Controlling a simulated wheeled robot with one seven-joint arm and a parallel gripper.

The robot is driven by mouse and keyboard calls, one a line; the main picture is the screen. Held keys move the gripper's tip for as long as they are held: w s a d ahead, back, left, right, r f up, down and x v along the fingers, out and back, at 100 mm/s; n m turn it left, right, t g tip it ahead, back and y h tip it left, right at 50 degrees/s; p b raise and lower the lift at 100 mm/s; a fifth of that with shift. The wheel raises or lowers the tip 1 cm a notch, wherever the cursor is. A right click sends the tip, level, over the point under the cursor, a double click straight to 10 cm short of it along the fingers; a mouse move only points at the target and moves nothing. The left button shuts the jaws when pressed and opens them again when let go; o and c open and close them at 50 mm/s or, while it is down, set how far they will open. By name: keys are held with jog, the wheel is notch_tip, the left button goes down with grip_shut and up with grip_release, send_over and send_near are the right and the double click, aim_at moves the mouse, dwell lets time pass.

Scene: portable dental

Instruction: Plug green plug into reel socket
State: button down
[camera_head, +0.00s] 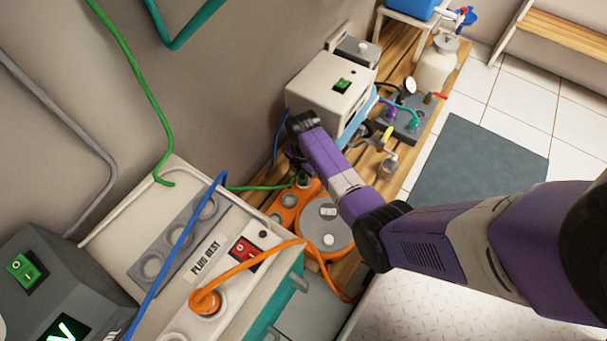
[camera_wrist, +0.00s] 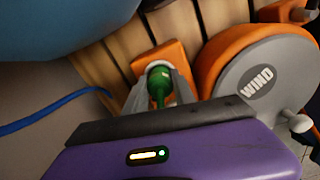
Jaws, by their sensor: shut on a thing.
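The green plug (camera_wrist: 158,88) is between the two grey fingers of my gripper (camera_wrist: 160,92) in the wrist view. Its tip is over or at a pale round socket in the orange socket block (camera_wrist: 178,50) of the reel; I cannot tell whether it is seated. In the head view the green plug (camera_head: 303,181) shows at the orange block (camera_head: 288,217), with its green cord (camera_head: 255,187) running left. My gripper is mostly hidden behind my purple wrist there. The orange reel (camera_wrist: 212,62) has a grey disc marked WIND (camera_wrist: 240,95) and stands to the right.
A plug rest (camera_head: 172,245) with empty round holders is at left, with an orange plug (camera_head: 205,301) in a socket nearby. A blue cord (camera_wrist: 45,115) passes left of my gripper. A pale box (camera_head: 325,92) and a grey valve block (camera_head: 405,125) stand behind on the wooden bench.

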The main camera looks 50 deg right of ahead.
aim_at(303, 174)
jog(key=c, duration=1)
grip_release()
jog(key=shift+o, duration=0.2)
notch_tip(303, 174, up, 8)
jog(key=p, duration=0.5)
jog(key=shift+f, duration=0.1)
jog(key=shift+s, duration=0.2)
